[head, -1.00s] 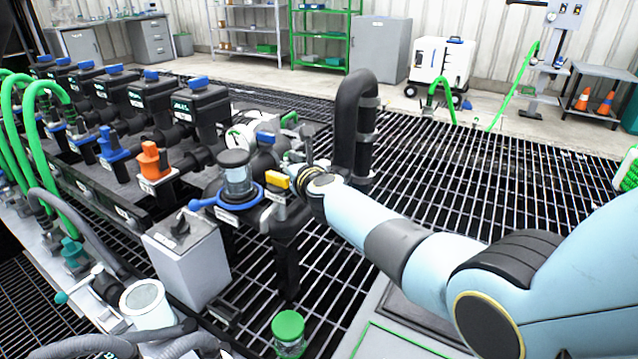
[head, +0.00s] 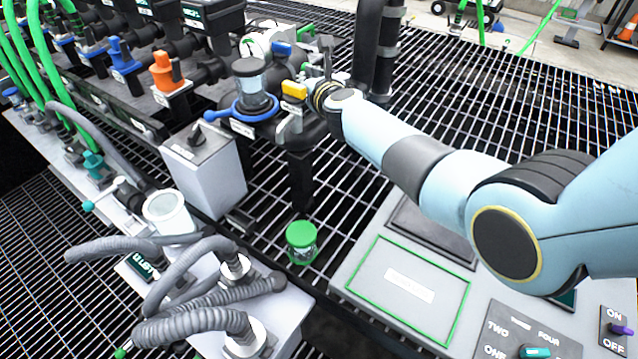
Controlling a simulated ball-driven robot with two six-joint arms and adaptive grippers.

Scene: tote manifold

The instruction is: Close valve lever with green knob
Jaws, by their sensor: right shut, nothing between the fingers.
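A small lever with a teal-green knob (head: 88,205) sits on the grey bench at the left, beside a round white-faced gauge (head: 168,210). Its stem runs up and right from the knob to a pale fitting. Another small green tip (head: 120,352) shows at the bottom left, partly cut by the frame edge. My right gripper (head: 325,62) is at the upper middle, shut and empty, near a yellow-handled valve (head: 294,90) and far from the teal-green knob. I cannot tell whether it touches anything. My left gripper is out of view.
Ribbed grey hoses (head: 190,270) stand between the bench and the front. A green-lidded jar (head: 301,240) stands on the grating. A grey box with a black knob (head: 205,165) stands right of the gauge. A switch panel (head: 530,335) is at the lower right.

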